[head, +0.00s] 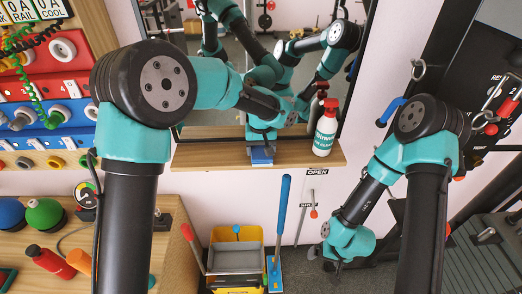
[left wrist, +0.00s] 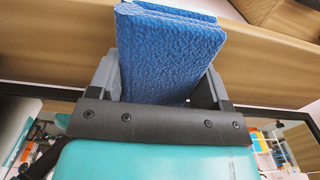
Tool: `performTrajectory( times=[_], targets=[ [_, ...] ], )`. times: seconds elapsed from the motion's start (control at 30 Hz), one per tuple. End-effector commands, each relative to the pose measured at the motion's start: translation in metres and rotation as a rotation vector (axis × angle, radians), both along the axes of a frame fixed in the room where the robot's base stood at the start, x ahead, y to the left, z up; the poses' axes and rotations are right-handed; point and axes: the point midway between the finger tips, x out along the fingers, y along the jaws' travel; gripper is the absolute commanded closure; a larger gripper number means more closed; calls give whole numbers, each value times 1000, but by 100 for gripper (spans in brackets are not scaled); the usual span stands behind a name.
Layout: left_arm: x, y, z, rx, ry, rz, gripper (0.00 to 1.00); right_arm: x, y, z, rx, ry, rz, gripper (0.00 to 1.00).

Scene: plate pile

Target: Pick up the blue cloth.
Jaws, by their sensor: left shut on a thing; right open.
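The blue cloth (head: 262,157) is a folded, textured block at the wooden shelf below the mirror. It also shows large in the left wrist view (left wrist: 168,55), between the two grey fingers. My left gripper (head: 262,146) is shut on the cloth at the shelf. In the left wrist view the far end of the cloth sticks out past the fingertips. Whether the cloth still touches the shelf is hard to tell. My right gripper (head: 316,253) hangs low at the right, away from the cloth, open and small in view.
A white bottle with a red top (head: 326,132) stands on the wooden shelf (head: 212,153), right of the cloth. The mirror (head: 305,45) behind reflects my arms. A yellow bucket (head: 237,270) and blue-handled tool (head: 280,225) stand below. A cluttered workbench is at left.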

Motion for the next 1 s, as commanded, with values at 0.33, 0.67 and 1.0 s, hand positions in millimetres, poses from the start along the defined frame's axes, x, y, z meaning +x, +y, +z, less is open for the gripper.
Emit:
performTrajectory(
  times=[0.33,0.67,1.0],
  targets=[
    [0,0,33,-2,-3,-1,55,0,0,0,0,0,0,0],
    [-47,0,37,1,1,-3,55,0,0,0,0,0,0,0],
    [-128,0,44,0,-1,-3,55,0,0,0,0,0,0,0]
  ],
)
